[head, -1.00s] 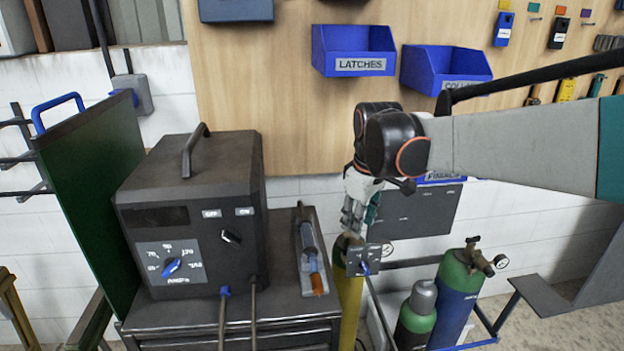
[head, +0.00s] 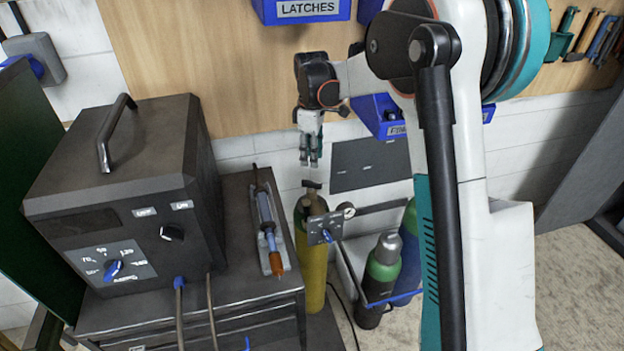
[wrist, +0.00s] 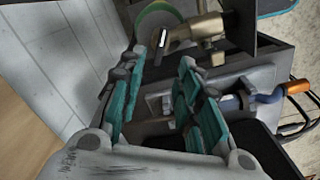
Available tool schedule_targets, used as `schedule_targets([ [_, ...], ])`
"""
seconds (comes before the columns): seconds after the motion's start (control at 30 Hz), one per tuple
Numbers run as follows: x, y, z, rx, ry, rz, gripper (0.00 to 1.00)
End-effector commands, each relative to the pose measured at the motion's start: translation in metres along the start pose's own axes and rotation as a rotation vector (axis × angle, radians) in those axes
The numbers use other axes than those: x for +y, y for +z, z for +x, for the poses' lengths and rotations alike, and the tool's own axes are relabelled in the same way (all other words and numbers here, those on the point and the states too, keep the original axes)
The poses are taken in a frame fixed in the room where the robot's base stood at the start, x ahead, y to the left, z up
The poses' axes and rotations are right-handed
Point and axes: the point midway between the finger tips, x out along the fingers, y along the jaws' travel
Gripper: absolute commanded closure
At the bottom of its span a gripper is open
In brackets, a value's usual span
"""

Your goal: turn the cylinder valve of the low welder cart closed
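The yellow gas cylinder (head: 313,262) stands at the right side of the dark welder cart (head: 200,316). Its valve (head: 312,187) is on top, with a dark handle; a gauge and a small control plate are beside it. In the wrist view the brass valve body (wrist: 208,28) is beyond the fingertips. My gripper (head: 309,162) points down just above the valve, apart from it. In the wrist view my gripper (wrist: 172,62) has its two teal-padded fingers apart, with nothing between them. How far the valve is turned cannot be told.
The welder box (head: 130,200) stands on the cart, with a torch-like tool (head: 268,230) in a tray beside it. Green-topped cylinders (head: 380,275) stand to the right in a blue-edged rack. The pegboard wall with blue bins (head: 300,8) is behind.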

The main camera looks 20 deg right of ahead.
Motion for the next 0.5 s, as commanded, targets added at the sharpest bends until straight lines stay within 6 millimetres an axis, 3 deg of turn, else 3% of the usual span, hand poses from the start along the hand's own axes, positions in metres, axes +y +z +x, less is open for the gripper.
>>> schedule_targets([
  [0.3,0.0,0.0,0.064,0.0,0.0,0.001,0.69],
  [0.5,0.0,0.0,0.089,0.0,0.001,0.001,0.69],
])
